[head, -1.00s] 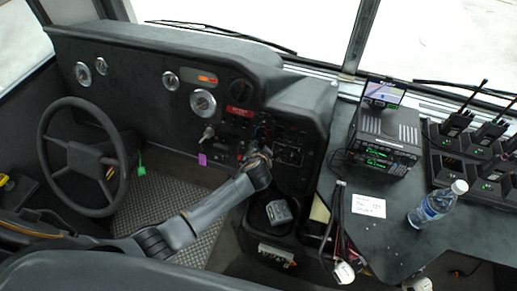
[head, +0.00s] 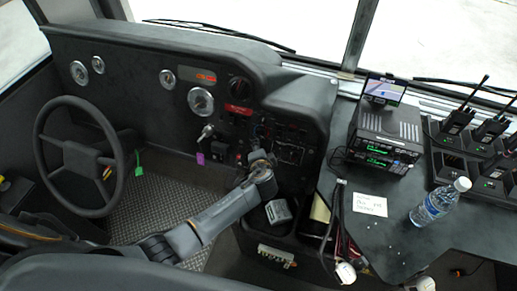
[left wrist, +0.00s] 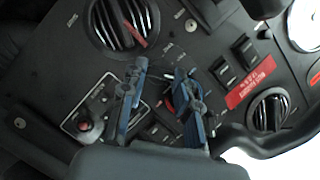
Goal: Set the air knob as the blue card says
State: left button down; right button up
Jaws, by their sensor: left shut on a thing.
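My left gripper (head: 259,156) reaches the lower right part of the dashboard in the head view. In the left wrist view its two blue fingers (left wrist: 163,82) stand either side of a small dark knob (left wrist: 168,104) with a red mark, and are shut on it. The fingers partly hide the knob, and the lettering around it is too small to read. A white card (head: 370,205) with handwriting lies on the right counter; I cannot read its words. No card that is clearly blue shows. My right gripper is not in view.
A large round vent (left wrist: 124,25) and another round dial (left wrist: 268,109) flank the gripper in the left wrist view. A red label (left wrist: 251,82) and switches sit close by. The steering wheel (head: 40,135) is left; radios (head: 388,137) and a bottle (head: 438,203) stand right.

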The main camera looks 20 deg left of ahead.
pick_arm(q)
jog(key=c, duration=1)
grip_release()
jog(key=v, duration=1.2)
